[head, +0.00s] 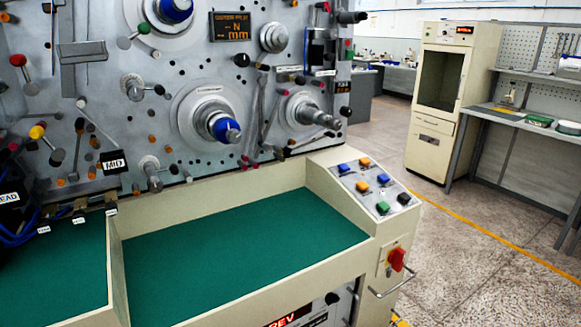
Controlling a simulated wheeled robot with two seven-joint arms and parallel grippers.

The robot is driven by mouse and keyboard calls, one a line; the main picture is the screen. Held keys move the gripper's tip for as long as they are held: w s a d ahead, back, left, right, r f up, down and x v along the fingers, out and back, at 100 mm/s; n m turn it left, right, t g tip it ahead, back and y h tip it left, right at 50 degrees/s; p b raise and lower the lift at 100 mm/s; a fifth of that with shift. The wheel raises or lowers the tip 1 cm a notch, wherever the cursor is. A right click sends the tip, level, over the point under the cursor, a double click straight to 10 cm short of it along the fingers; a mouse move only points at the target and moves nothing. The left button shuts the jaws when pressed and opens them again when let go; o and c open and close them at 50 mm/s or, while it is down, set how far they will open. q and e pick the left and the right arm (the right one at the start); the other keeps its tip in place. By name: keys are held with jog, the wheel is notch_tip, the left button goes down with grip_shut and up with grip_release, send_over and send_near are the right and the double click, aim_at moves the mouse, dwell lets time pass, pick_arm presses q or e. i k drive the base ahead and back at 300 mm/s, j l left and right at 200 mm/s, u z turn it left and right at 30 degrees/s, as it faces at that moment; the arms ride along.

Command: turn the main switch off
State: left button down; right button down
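The main switch appears to be the red rotary knob (396,260) on a pale plate on the cream front of the winding machine, at the lower right of the head view. Its exact turned position is too small to tell. A metal bar handle (393,284) sticks out just below and beside it. Neither of my grippers shows in the head view.
Above the switch, a sloped panel (376,187) carries several coloured push buttons. A green-floored tray (230,255) lies left of it, below the upright spindle plate (180,75). Open floor (480,270) with a yellow line lies right; a workbench (520,120) and cream cabinet (437,100) stand behind.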

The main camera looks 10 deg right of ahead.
aim_at(397, 257)
jog(key=i+l+u, duration=0.15)
jog(key=l, duration=0.7)
jog(key=l+u, duration=0.15)
jog(key=l, duration=0.7)
